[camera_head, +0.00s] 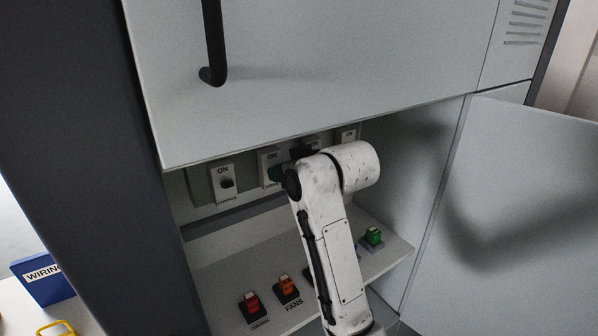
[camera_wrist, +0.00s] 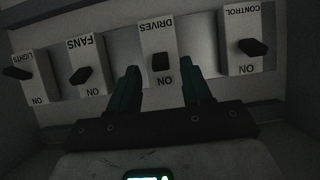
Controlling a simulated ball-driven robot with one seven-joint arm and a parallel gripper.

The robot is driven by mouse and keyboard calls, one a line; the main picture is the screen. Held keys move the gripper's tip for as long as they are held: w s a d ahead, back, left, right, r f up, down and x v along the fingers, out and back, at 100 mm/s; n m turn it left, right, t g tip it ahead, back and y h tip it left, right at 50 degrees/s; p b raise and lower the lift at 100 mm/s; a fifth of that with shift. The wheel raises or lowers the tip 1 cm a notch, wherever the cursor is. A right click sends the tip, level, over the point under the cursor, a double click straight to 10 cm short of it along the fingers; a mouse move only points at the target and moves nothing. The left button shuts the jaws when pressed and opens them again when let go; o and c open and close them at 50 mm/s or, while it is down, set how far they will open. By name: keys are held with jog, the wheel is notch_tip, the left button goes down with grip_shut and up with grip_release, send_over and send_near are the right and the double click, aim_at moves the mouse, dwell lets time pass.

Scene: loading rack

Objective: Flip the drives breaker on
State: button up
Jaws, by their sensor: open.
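The drives breaker (camera_wrist: 160,62) is a dark toggle on a light plate marked DRIVES and ON, upside down in the wrist view. Its toggle sits mid-plate and seems to point at the camera; I cannot tell its position surely. My gripper (camera_wrist: 160,68) is open, with one dark green finger on each side of the lower part of this plate, the toggle between their tips. Whether they touch it is unclear. In the head view my white arm reaches into the cabinet and hides much of the gripper and the breaker row.
The control breaker (camera_wrist: 253,47) is on one side, the fans breaker (camera_wrist: 83,75) and lights breaker (camera_wrist: 18,73) on the other. The upper door (camera_head: 330,70) overhangs the recess. A shelf below holds red (camera_head: 251,306), orange (camera_head: 288,289) and green (camera_head: 373,237) tagged items.

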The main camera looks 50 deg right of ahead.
jog(key=b+v, duration=0.1)
jog(key=v, duration=0.7)
jog(key=shift+s+r, duration=0.15)
jog(key=shift+s, duration=0.1)
jog(key=shift+a, duration=0.1)
